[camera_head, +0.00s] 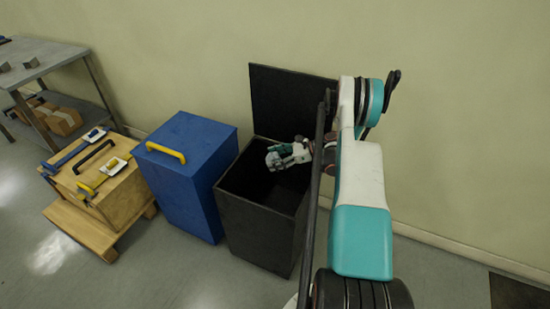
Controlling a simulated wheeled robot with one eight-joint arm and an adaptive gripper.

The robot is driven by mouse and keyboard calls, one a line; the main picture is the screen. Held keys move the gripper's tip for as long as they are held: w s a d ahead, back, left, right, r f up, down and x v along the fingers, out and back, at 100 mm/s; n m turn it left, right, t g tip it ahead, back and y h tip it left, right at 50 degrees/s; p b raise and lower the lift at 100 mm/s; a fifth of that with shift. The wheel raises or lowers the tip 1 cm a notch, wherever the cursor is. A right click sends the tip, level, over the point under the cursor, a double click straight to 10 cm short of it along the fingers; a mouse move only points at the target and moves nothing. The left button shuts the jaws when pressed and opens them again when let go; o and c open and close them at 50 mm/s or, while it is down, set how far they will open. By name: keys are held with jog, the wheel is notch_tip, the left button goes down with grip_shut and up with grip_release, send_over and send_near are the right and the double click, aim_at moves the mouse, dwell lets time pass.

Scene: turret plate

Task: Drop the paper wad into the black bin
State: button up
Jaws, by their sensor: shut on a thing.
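The black bin (255,225) stands against the wall with its lid (285,100) raised behind it, so its top is open. My gripper (279,154) reaches in from the right and is above the bin's opening. It is shut on a small pale grey lump, which looks like the paper wad (273,161). The fingers partly cover the wad, and its outline is hard to make out at this size. The inside of the bin is dark, and its floor is hidden.
A closed blue box (190,185) with a yellow handle stands just left of the bin. Further left is a wooden crate (125,193) with clamps on a pallet (80,232). A metal shelf table (50,55) stands at the far left. The front floor is clear.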

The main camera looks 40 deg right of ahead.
jog(key=o, duration=0.9)
jog(key=shift+c, duration=0.2)
jog(key=v, duration=1.2)
